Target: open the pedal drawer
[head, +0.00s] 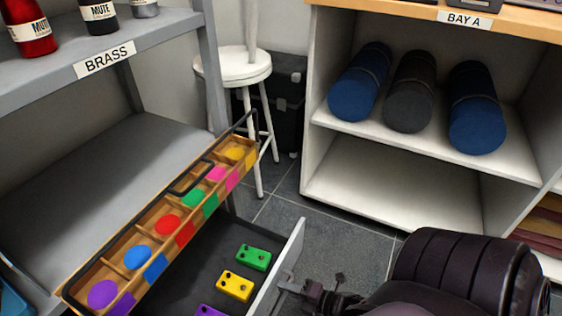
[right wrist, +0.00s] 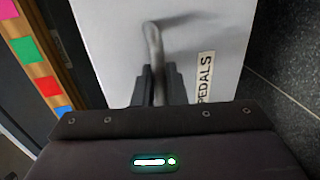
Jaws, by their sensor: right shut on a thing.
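The pedal drawer (head: 277,270) is pulled out, and its dark inside shows from above. A green pedal (head: 254,257), a yellow pedal (head: 235,286) and a purple pedal (head: 211,311) lie in it. In the right wrist view, the white drawer front (right wrist: 105,45) carries a PEDALS label (right wrist: 205,78) and a grey bar handle (right wrist: 153,45). My right gripper (right wrist: 158,85) is shut on this handle. In the head view, my right gripper (head: 291,287) is at the outer face of the drawer front. My left gripper is not in view.
A wooden tray (head: 70,290) with coloured compartments sits above the drawer, left of it. A grey BRASS shelf (head: 190,25) stands at left. A white stool (head: 235,65) and the BAY A shelving (head: 370,205) with rolled bundles stand behind. Tiled floor (head: 300,215) lies clear between.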

